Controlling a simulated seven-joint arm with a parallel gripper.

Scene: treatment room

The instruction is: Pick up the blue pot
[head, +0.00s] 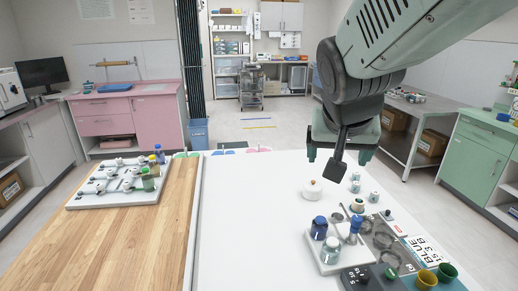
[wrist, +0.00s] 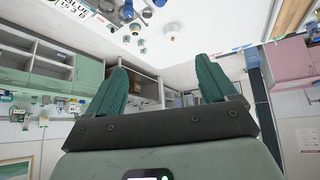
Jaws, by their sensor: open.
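A dark blue pot-like jar (head: 319,227) stands upright on a white tray (head: 312,243) on the white table. A second blue item, a bottle with a blue top (head: 355,225), stands just right of it; I cannot tell for certain which is the blue pot. In the wrist view a blue item (wrist: 127,11) shows at the top edge, upside down and partly cut off. My gripper (wrist: 163,82) is open and empty, its two green fingers spread apart. In the head view my gripper (head: 340,150) hangs above and behind the jars, well clear of them.
A clear jar (head: 330,251) shares the tray. A round white item (head: 312,190) and small jars (head: 357,204) stand behind. A yellow pot (head: 427,278) and a green pot (head: 447,272) stand front right. The white table's left part (head: 240,220) is clear. A loaded rack (head: 118,190) sits on the wooden top.

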